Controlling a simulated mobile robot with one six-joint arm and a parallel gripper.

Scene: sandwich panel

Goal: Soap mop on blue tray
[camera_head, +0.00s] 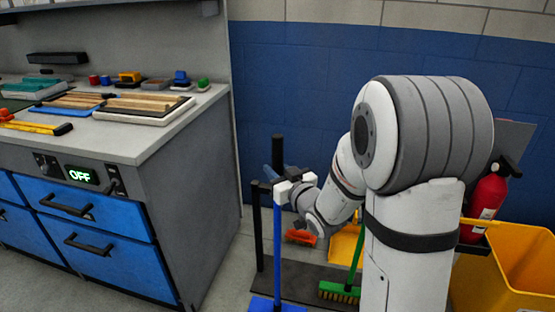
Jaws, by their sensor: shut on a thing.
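A blue-handled tool (277,250), which looks like the mop, stands about upright beside the workbench. Its blue head (275,304) is at the bottom edge of the view, partly cut off. My gripper (281,190) is shut on the upper part of this handle; my wrist and arm come in from the right. The fingers are small here and the exact grip is hard to see. A blue tray (68,111) lies on the bench top at the left, under wooden strips. I cannot tell whether this is the task's tray.
A black rack (259,230) stands close to the mop handle. A green broom (340,292), an orange brush (301,238) and a yellow dustpan (343,244) are behind my arm. A yellow bin (510,290) and a red extinguisher (487,205) are at right. The blue-drawer workbench (175,215) fills the left.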

